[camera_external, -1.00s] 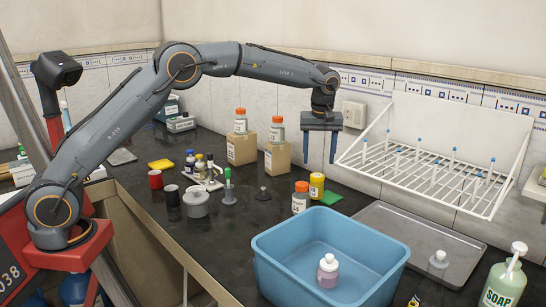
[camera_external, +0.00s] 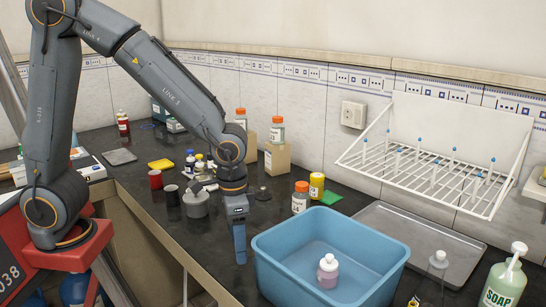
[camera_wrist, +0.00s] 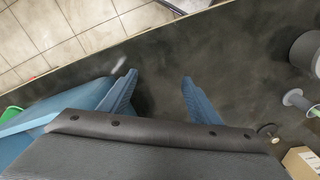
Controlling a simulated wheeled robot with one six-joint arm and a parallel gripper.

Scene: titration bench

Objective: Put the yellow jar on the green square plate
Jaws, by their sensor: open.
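The yellow jar (camera_external: 317,187) stands upright on the dark bench behind the blue tub, beside an orange-capped bottle. The green square plate (camera_external: 332,198) lies flat right at the jar's right side; I cannot tell whether the jar's base overlaps its edge. My gripper (camera_external: 240,259) points down near the bench front, left of the tub, apart from the jar and plate. The wrist view shows its two blue fingers (camera_wrist: 158,82) spread with only bare bench between them. The jar is not clearly seen in the wrist view.
The blue tub (camera_external: 268,262) holds a white-capped bottle (camera_external: 328,271). The orange-capped bottle (camera_external: 300,197) stands close left of the jar. A metal tray (camera_external: 400,232) and drying rack (camera_external: 440,165) lie to the right. A grey pot (camera_external: 195,203) stands left of my gripper.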

